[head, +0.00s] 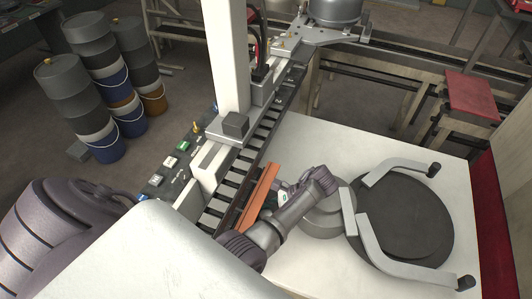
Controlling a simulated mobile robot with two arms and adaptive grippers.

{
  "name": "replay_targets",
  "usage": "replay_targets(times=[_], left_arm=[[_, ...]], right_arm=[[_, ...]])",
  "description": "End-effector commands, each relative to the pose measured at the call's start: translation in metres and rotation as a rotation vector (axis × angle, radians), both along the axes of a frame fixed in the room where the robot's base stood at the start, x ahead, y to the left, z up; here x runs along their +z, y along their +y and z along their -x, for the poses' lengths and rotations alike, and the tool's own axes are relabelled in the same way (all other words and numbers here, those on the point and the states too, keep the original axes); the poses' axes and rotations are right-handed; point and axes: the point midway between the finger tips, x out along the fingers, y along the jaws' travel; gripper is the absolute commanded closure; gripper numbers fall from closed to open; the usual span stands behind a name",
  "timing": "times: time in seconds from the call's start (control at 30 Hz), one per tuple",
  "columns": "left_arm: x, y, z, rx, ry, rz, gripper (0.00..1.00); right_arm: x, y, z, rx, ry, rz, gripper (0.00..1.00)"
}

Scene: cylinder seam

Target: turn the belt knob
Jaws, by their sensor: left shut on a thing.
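A dark control panel (168,162) with small labelled buttons runs along the left side of the conveyor. My left gripper (129,197) is at the near end of this panel, small and partly hidden behind my own arm and body. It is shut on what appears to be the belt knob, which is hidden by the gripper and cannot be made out. My right arm reaches over the white table beside the conveyor.
The slatted conveyor belt (237,180) runs diagonally beside the panel, with a white post (233,60) above it. An orange bar (258,198) lies along its right side. A round dark plate (405,215) with curved grey arms sits at right. Stacked drums (95,75) stand at back left.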

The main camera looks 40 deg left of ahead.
Motion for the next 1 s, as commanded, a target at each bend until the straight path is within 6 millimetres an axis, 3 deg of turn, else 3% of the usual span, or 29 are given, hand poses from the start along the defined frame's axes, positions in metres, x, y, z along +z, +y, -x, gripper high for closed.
replay_targets(times=[0.4,0.97,1.0], left_arm=[[-0.0006,-0.0010,-0.0002,0.200,0.000,0.003,0.90],[-0.0007,-0.0001,-0.0007,0.231,-0.004,0.002,0.90],[-0.0007,-0.0001,-0.0007,0.231,-0.004,0.002,0.53]], right_arm=[[0.0002,-0.0002,0.0001,0.000,0.000,0.000,0.80],[0.0002,-0.0002,0.0001,0.000,0.000,0.000,0.80],[0.0002,-0.0003,0.0001,0.000,0.000,0.000,0.80]])
